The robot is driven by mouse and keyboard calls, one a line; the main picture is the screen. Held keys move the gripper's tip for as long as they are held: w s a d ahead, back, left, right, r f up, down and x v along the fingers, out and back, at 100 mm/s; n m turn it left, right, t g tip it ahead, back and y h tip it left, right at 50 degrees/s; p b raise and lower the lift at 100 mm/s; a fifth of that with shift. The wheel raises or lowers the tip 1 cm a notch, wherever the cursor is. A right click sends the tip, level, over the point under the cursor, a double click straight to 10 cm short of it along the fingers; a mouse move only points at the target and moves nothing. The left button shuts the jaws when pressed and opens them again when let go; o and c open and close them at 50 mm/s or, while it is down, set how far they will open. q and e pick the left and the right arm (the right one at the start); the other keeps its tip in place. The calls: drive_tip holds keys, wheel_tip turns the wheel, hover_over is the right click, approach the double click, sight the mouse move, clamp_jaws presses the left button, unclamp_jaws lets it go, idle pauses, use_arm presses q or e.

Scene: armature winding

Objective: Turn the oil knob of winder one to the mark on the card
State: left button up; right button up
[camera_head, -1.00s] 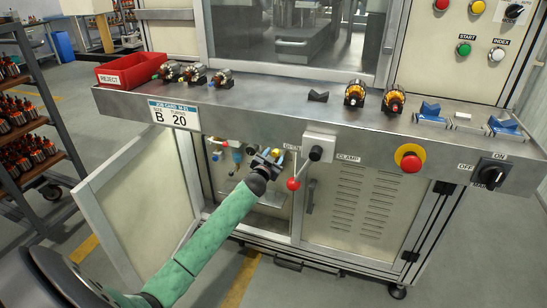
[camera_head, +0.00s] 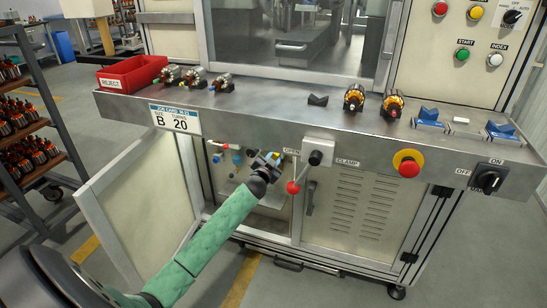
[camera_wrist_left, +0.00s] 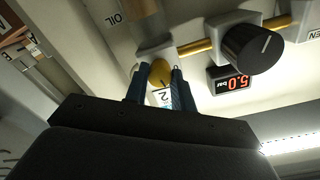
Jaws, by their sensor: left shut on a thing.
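My left gripper (camera_head: 270,160) reaches into the open lower cabinet of the winder, left of the red-ball lever. In the left wrist view its two blue fingers (camera_wrist_left: 161,86) are shut on a small brass-yellow knob (camera_wrist_left: 160,72). The knob has a dark pointer line. An "OIL" label (camera_wrist_left: 113,17) sits up and left of it. A white plate with a "2" (camera_wrist_left: 164,96) shows partly between the fingers; the rest of the scale is hidden. The job card (camera_head: 174,118) on the bench front reads size B, turns 20. My right gripper is out of view.
A black knob (camera_wrist_left: 252,45) and a red "5.0 bar" display (camera_wrist_left: 229,82) sit right of the fingers. The red-ball lever (camera_head: 293,187) hangs close to my gripper. The cabinet door (camera_head: 138,205) stands open at left. A red reject bin (camera_head: 132,74) is on the bench.

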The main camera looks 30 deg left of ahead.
use_arm(q)
drive_tip(key=m+p, duration=0.1)
drive_tip(key=m, duration=0.2)
drive_tip(key=shift+r+p, duration=0.15)
drive_tip(key=shift+p, duration=0.25)
drive_tip(key=shift+m+p, duration=0.65)
drive_tip(key=shift+m, duration=1.25)
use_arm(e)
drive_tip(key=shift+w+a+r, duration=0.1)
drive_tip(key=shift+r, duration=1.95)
use_arm(q)
drive_tip(key=o, duration=1)
drive_tip(key=v, duration=0.7)
drive_tip(key=shift+s+d, duration=0.15)
drive_tip(key=shift+s, duration=0.2)
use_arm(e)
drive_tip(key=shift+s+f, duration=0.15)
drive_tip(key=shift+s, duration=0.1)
